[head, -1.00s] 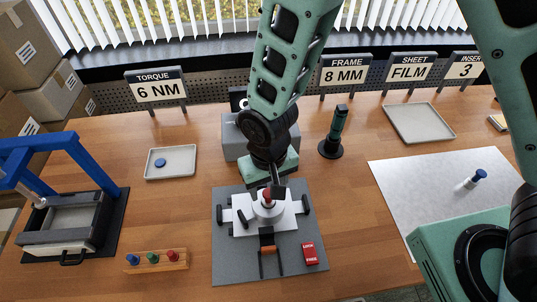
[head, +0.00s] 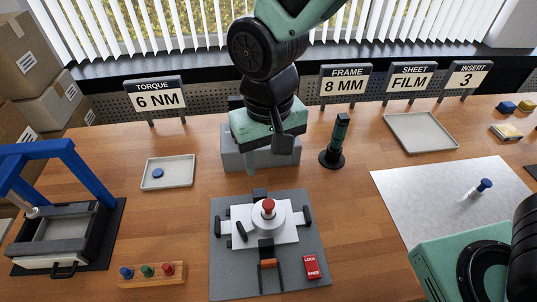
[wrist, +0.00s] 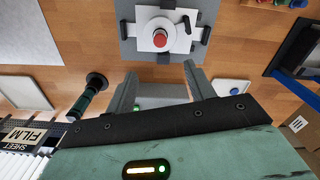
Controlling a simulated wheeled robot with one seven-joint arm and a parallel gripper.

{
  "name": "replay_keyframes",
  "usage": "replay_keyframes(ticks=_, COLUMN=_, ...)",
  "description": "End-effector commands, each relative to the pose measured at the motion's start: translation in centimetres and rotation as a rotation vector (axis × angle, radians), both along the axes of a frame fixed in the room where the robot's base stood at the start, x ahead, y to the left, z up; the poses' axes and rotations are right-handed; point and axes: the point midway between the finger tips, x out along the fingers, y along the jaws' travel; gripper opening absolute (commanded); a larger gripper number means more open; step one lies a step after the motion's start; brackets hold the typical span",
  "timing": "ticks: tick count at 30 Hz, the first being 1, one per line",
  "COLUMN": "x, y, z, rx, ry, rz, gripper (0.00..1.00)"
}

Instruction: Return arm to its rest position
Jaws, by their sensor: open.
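My gripper (head: 264,155) hangs above the table at the back, in front of a grey block (head: 232,158) that it partly hides. In the wrist view my gripper (wrist: 160,85) has its two fingers apart with nothing between them. The press fixture (head: 267,235) stands on a grey base plate (head: 228,280) in the middle of the table, with a red knob (head: 268,207) on top. The wrist view also shows the red knob (wrist: 159,38), beyond the fingertips and clear of them. A red lock/free tag (head: 312,267) lies on the plate.
A blue press frame (head: 70,165) stands at the left. A wooden block of coloured pegs (head: 152,275), a tray with a blue disc (head: 182,165), a dark green driver on a stand (head: 337,140) and an empty tray (head: 425,132) are around the fixture. A blue-topped pin (head: 481,187) is on the white sheet (head: 410,190).

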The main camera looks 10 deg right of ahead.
Motion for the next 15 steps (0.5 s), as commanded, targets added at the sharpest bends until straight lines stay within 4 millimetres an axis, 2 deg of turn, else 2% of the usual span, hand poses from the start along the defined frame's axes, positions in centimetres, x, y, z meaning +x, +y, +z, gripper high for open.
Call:
replay_keyframes(ticks=11, x=-0.1, y=-0.1, z=0.0, rx=0.002, ry=0.000, rz=0.002, gripper=0.54)
replay_keyframes(ticks=15, x=-2.3, y=-1.7, z=1.0, rx=0.033, ry=0.011, rz=0.080, gripper=0.54)
